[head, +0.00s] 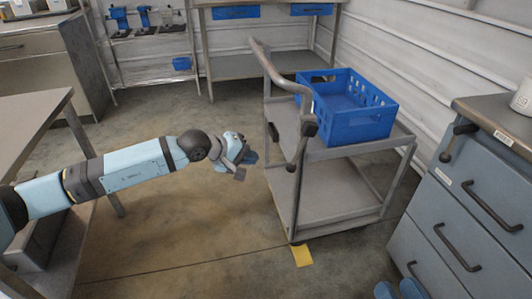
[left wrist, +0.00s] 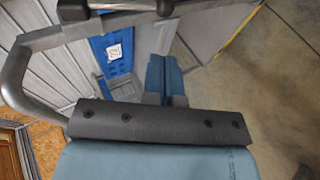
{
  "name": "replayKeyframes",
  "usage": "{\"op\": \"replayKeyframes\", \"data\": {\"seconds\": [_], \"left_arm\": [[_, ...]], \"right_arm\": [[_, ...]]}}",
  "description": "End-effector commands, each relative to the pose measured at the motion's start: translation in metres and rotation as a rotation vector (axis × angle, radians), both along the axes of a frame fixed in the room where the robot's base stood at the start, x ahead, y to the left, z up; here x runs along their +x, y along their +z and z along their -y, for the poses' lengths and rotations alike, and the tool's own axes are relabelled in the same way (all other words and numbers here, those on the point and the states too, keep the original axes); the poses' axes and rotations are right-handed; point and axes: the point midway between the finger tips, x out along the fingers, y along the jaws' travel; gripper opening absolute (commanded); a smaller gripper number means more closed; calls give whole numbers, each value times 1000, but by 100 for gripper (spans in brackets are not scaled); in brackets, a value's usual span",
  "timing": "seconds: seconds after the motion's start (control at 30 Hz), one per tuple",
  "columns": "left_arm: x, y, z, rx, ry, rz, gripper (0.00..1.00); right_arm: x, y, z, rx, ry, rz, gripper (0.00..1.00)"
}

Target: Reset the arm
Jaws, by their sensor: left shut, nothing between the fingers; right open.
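My left arm reaches in from the left, and my left gripper (head: 247,156) is over the floor, just left of the grey cart (head: 345,152). In the left wrist view its blue fingers (left wrist: 165,78) are together with nothing between them. The cart's bent handle (head: 285,83) rises close by, and its grey bar crosses the top of the left wrist view (left wrist: 120,22). My right gripper (head: 399,290) shows only as two blue fingertips at the bottom edge, apart and empty, in front of the drawer cabinet.
A blue crate (head: 352,122) stands on the cart's top shelf. A blue drawer cabinet (head: 463,215) is on the right, a table (head: 30,115) on the left. A yellow marker (head: 302,256) lies on the floor by the cart. The floor at lower centre is clear.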

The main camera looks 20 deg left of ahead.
Motion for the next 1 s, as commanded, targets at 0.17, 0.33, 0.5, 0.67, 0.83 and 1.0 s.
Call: {"op": "replayKeyframes", "data": {"seconds": [0.17, 0.33, 0.5, 0.67, 0.83, 1.0], "left_arm": [[-8, 4, -8, 0, -1, 1, 0], [-9, 4, -8, 0, -1, 1, 0], [-9, 4, -8, 0, -1, 1, 0], [-9, 4, -8, -1, 0, 1, 0], [-27, 0, 20, -145, 0, -90, 0], [-93, 6, 105, -696, 42, -497, 0]], "right_arm": [[0, 6, 0, 7, -6, 16, 43], [0, 6, 1, 7, -6, 18, 43], [0, 6, 1, 7, -6, 18, 43], [0, 6, 1, 7, -6, 18, 43], [1, 9, 1, 9, -7, 24, 43], [1, 18, 1, 22, -16, 46, 43]]}}
